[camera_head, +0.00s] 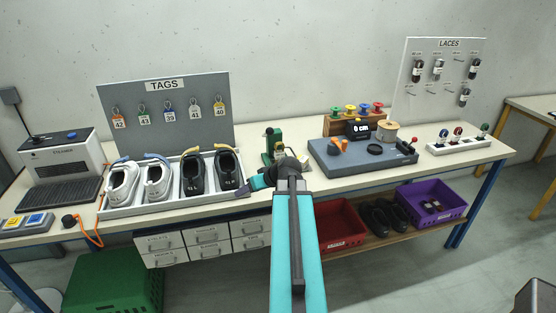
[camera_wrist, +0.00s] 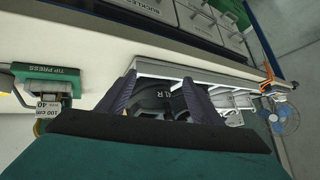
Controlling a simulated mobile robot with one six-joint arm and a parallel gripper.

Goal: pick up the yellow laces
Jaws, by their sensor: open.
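I cannot pick out yellow laces with certainty in either view. The LACES board (camera_head: 440,78) stands at the back right; the bundles I can make out on it look dark with pale bands. My gripper (camera_head: 259,182) is at the tray's right end, beside the right black shoe. In the wrist view my gripper (camera_wrist: 158,90) is open, and a black shoe marked R (camera_wrist: 165,100) shows between and beyond its fingers.
The shoe tray (camera_head: 110,211) sits below the TAGS board (camera_head: 162,112). The green tip press (camera_head: 273,145) stands close by my gripper; it also shows in the wrist view (camera_wrist: 50,72). A grey-blue station (camera_head: 340,157) with spools behind it is to the right.

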